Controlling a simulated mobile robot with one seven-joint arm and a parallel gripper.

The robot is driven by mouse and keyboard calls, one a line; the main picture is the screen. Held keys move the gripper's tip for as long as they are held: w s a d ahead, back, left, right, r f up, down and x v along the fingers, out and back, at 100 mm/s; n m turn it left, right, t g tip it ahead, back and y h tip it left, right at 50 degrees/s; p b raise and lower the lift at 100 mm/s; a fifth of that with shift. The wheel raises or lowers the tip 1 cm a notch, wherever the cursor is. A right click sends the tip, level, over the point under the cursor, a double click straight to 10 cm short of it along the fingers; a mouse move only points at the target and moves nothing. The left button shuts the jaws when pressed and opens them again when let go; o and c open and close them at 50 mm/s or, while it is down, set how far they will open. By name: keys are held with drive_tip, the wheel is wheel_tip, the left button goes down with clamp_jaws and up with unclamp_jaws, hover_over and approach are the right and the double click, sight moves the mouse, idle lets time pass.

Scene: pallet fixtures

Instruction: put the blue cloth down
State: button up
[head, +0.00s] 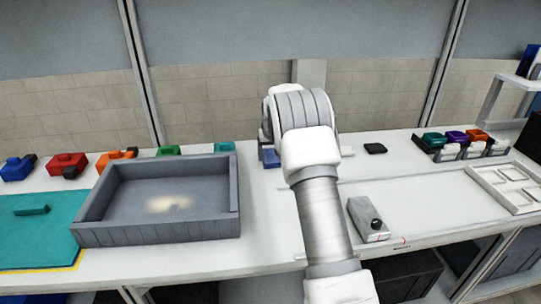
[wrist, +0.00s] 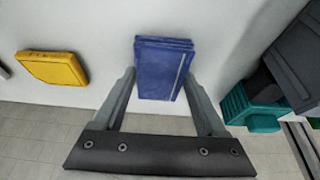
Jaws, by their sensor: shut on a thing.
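The blue cloth (wrist: 163,68) is a folded, layered pad with a pale stripe along one side. In the wrist view it sits between the two fingers of my gripper (wrist: 161,84), which is shut on it. A small blue patch (head: 270,158), likely the same cloth, shows beside my arm in the head view, just right of the grey tray. My arm hides most of the gripper there. The cloth is over the white bench top (wrist: 95,25); I cannot tell whether it touches it.
The grey tray (head: 88,237), with a pale patch inside, stands left on the bench. Coloured blocks line the back, including a green one (head: 224,147). A yellow block (wrist: 52,69) and a teal block (wrist: 250,110) flank the cloth. A grey box (head: 367,220) lies right.

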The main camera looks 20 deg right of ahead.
drive_tip(key=shift+f, duration=0.25)
drive_tip(key=o, duration=1.1)
drive_tip(key=shift+f, duration=0.1)
drive_tip(key=shift+o, duration=0.2)
drive_tip(key=shift+a, duration=0.1)
